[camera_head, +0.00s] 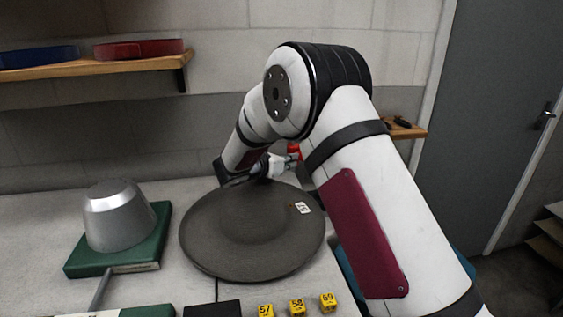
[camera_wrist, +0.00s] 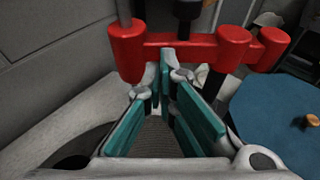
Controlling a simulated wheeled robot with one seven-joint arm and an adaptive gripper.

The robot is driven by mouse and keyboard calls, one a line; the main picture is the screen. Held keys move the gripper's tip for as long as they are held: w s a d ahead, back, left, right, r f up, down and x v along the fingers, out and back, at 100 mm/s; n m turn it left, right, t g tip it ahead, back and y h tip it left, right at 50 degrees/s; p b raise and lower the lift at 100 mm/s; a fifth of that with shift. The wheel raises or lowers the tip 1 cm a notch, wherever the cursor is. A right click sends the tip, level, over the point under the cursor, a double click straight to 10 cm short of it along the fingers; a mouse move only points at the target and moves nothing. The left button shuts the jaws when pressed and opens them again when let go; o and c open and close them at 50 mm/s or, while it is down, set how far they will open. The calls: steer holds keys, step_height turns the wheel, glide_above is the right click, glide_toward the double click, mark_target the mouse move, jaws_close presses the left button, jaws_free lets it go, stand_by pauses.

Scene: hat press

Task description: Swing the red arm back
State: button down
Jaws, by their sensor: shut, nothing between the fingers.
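The red arm (camera_wrist: 232,48) crosses the upper middle of the wrist view. It is a horizontal bar with round ends on dark vertical posts. In the head view only a small red piece (camera_head: 293,150) shows, as my arm hides the rest. My gripper (camera_wrist: 166,62) has its teal-padded fingers together and empty, with the tips just in front of the bar's left part. I cannot tell whether they touch it. In the head view my gripper (camera_head: 286,163) is over the far edge of a wide dark grey hat-like disc (camera_head: 245,255) with a white tag.
A metal hat block (camera_head: 115,220) on a green base (camera_head: 155,250) stands at the left. Several yellow numbered cubes (camera_head: 297,306) line the front. A blue round surface (camera_wrist: 270,115) lies right in the wrist view. A wooden shelf (camera_head: 90,68) holds blue and red bands.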

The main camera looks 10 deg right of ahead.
steer(key=shift+x, duration=0.85)
steer(key=shift+d, duration=0.1)
steer(key=shift+w, duration=0.1)
steer(key=w+b, duration=0.1)
steer(key=b, duration=0.1)
steer(key=w+d+b, duration=0.1)
steer(key=b, duration=0.1)
steer(key=shift+w+d, duration=0.1)
steer(key=shift+w, duration=0.1)
